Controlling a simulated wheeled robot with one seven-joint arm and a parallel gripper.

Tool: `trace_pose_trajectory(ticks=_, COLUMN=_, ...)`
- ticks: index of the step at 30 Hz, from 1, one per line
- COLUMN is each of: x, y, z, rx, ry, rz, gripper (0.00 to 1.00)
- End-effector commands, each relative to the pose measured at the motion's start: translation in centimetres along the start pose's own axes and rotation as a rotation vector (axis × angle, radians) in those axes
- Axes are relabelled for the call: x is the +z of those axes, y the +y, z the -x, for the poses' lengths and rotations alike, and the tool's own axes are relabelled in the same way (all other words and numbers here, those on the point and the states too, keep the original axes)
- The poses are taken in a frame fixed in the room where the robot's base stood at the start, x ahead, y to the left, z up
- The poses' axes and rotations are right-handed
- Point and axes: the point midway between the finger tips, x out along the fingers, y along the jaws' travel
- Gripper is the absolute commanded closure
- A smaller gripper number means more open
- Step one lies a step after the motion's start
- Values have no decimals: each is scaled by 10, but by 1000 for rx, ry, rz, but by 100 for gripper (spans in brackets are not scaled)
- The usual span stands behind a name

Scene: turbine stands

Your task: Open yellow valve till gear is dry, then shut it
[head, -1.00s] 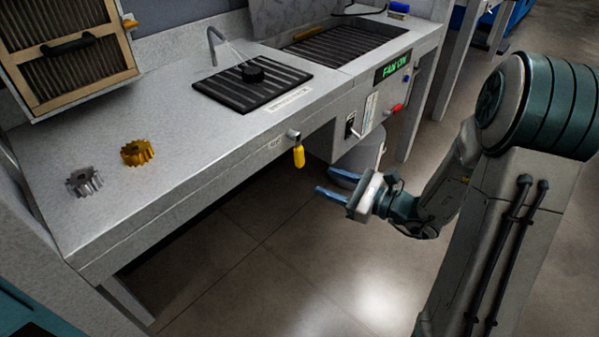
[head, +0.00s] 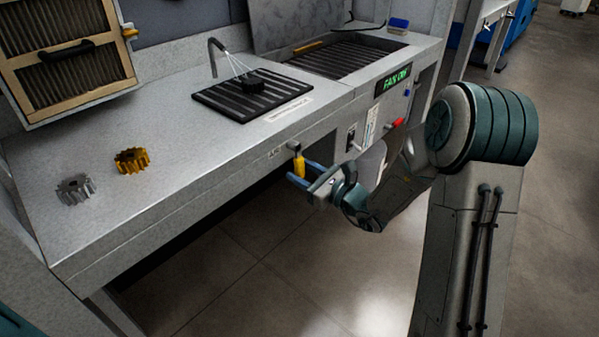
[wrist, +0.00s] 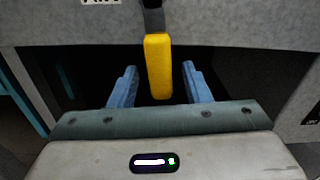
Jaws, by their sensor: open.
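The yellow valve handle (head: 299,166) hangs down from its fitting on the front edge of the bench. In the wrist view the yellow handle (wrist: 158,66) stands upright between my two blue fingers. My gripper (head: 298,174) is open around the handle, with a gap on both sides (wrist: 158,86). A dark gear (head: 253,82) sits on the black slatted grate (head: 240,105). Thin pale streams run from the bent nozzle (head: 214,50) onto the gear.
A yellow gear (head: 131,160) and a grey gear (head: 75,189) lie on the bench top (head: 180,130) at left. A panel with a lit "FAN ON" sign (head: 396,78) and a red handle (head: 398,122) is to the right. A wood-framed filter (head: 65,60) stands at back left.

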Motion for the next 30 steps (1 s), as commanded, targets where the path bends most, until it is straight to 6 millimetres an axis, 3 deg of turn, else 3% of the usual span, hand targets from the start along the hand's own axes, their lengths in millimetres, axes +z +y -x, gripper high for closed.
trace_pose_trajectory(ticks=5, x=0, y=0, z=-12, rx=0, ry=0, rz=0, gripper=56)
trace_pose_trajectory(ticks=13, x=0, y=0, z=-14, rx=0, ry=0, rz=-1, gripper=56)
trace_pose_trajectory(ticks=14, x=0, y=0, z=-14, rx=0, ry=0, rz=-1, gripper=59)
trace_pose_trajectory(ticks=18, x=0, y=0, z=-14, rx=0, ry=0, rz=-1, gripper=98)
trace_pose_trajectory(ticks=25, x=0, y=-2, z=-14, rx=-1, ry=0, rz=6, gripper=100)
trace_pose_trajectory(ticks=30, x=-3, y=-17, z=-15, rx=-12, ry=0, rz=48, gripper=100)
